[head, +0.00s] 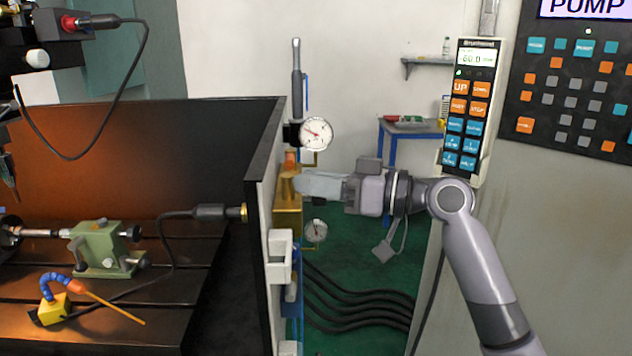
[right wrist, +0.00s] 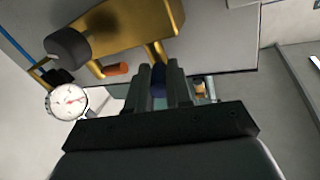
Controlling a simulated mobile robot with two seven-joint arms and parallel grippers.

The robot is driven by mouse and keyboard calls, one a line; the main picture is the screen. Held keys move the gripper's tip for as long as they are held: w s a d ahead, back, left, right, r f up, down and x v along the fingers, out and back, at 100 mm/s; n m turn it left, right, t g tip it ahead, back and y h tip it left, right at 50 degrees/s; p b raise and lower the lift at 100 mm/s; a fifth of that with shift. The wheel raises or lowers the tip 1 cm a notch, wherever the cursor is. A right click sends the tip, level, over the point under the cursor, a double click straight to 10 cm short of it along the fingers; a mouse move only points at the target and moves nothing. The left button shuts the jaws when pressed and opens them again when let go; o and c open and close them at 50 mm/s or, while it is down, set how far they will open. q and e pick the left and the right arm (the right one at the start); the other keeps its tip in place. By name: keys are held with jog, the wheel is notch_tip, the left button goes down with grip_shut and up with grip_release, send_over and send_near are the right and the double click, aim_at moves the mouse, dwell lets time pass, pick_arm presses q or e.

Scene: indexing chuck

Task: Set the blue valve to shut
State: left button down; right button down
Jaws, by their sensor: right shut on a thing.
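My right gripper (head: 292,186) reaches in from the right to the brass-coloured fitting block (head: 288,212) on the edge of the machine's panel. In the right wrist view its two fingers (right wrist: 160,85) are closed on a dark blue piece, the blue valve's handle (right wrist: 158,77). The fingers hide most of the handle, and its angle is hard to tell. In the head view the handle is hidden behind the gripper. The brass body (right wrist: 130,40) shows beyond the fingers, with a small orange part (right wrist: 117,69) beside them. My left gripper is not in view.
A white dial gauge (head: 317,134) sits just above the gripper, and a smaller gauge (head: 316,231) below it. A white bracket (head: 279,255) is on the panel. Black hoses (head: 360,305) run low behind. A keypad pendant (head: 470,110) hangs at the right.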

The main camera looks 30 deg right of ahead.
aim_at(290, 181)
jog(key=shift+t, duration=0.3)
jog(key=shift+s+a+m+t+h+p, duration=0.25)
jog(key=shift+m+t+h+p, duration=0.4)
jog(key=shift+h, duration=0.25)
jog(key=m+t+h, duration=0.1)
jog(key=h, duration=0.1)
jog(key=a+m+t+h, duration=0.1)
jog(key=m+h, duration=0.1)
jog(key=m+t+h, duration=0.1)
jog(key=shift+s+a+h, duration=0.3)
jog(key=shift+s+h, duration=0.1)
jog(key=shift+s+a+m+t+h, duration=0.1)
jog(key=shift+a+m+t+h, duration=0.2)
jog(key=shift+m+h, duration=0.85)
jog(key=shift+a+m+t+h, duration=0.25)
jog(key=shift+m+h, duration=0.45)
jog(key=shift+h, duration=0.75)
jog(key=shift+a+h, duration=0.1)
jog(key=shift+h, duration=0.3)
jog(key=c, duration=1)
grip_release()
jog(key=shift+c, duration=0.2)
